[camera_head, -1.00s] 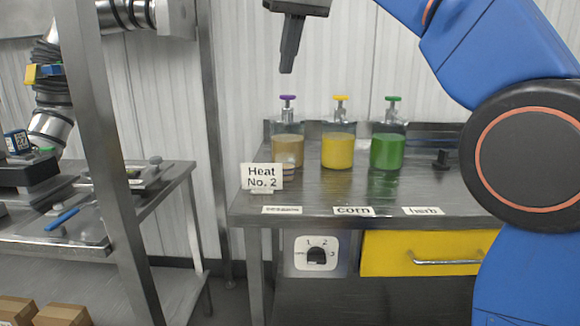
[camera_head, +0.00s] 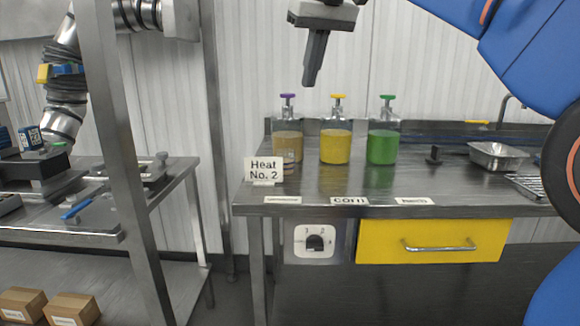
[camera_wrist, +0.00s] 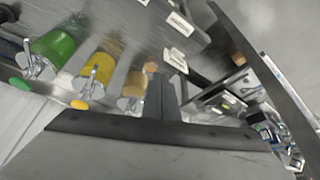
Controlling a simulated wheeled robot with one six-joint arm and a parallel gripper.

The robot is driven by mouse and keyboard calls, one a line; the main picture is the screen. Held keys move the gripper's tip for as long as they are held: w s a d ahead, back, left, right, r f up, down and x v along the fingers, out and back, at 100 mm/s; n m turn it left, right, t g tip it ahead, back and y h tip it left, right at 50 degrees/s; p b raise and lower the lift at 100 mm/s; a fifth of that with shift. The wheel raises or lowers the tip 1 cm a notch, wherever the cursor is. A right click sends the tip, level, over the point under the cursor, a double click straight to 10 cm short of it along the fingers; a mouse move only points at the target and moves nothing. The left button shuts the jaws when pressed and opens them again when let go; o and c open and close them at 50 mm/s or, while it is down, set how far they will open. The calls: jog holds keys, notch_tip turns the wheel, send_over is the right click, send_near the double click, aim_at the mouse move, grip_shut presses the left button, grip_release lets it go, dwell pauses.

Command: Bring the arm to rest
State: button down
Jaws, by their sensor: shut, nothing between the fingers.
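My blue arm fills the right side of the head view. Nothing touches the gripper.
Dispensers of tan (camera_head: 288,146), yellow (camera_head: 335,147) and green (camera_head: 383,147) contents stand on the steel counter (camera_head: 330,185). A sign "Heat No. 2" (camera_head: 264,170), a metal pan (camera_head: 498,156) and a yellow drawer (camera_head: 432,241) show. A post and another arm stand left.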

jog(key=s+d+f+m, duration=0.1)
jog(key=s+d+f, duration=0.4)
jog(key=d+f, duration=0.3)
jog(key=s+d+f+m, duration=0.1)
jog(key=s+d+f, duration=0.55)
jog(key=f, duration=0.25)
jog(key=s+d+f+m, duration=0.1)
jog(key=s+d+f, duration=0.2)
jog(key=f, duration=0.6)
jog(key=s+d+f+m+h, duration=0.1)
jog(key=s+d+f, duration=0.2)
jog(key=s+f, duration=0.5)
jog(key=s+d+f+m, duration=0.1)
jog(key=s+d+f, duration=0.3)
jog(key=f, duration=0.7)
jog(key=shift+s+t+h, duration=0.3)
jog(key=shift+s+h, duration=0.1)
jog(key=shift+s, duration=0.6)
